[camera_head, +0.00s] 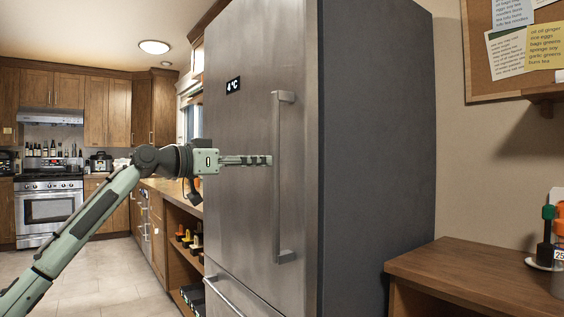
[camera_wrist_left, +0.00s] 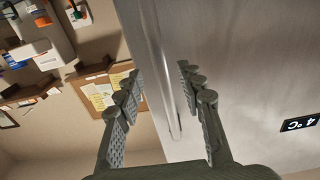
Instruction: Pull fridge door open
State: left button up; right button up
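The fridge door (camera_head: 237,120) is a brushed steel panel and looks shut. Its long vertical handle (camera_head: 277,205) stands near the door's right edge. My left gripper (camera_head: 270,160) comes in from the left at the handle's mid height, its fingertips close to the bar. In the left wrist view the two fingers of my left gripper (camera_wrist_left: 158,72) are spread apart, and the handle (camera_wrist_left: 168,90) runs between them in the picture. I cannot tell whether the fingers touch the bar. My right gripper is not in view.
A lower drawer handle (camera_head: 222,296) sits below the door. A wooden desk (camera_head: 470,265) stands right of the fridge, under a cork board (camera_head: 478,60). A counter with open shelves (camera_head: 183,250) is on the left. Tiled floor (camera_head: 100,290) is clear there.

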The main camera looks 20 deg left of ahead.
pick_arm(q)
jog(key=p+x, duration=0.1)
jog(key=x, duration=0.4)
jog(key=shift+w+d, duration=0.25)
jog(key=shift+w, duration=0.05)
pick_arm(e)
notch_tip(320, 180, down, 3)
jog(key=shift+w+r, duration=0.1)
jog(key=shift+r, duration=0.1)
pick_arm(q)
grip_shut()
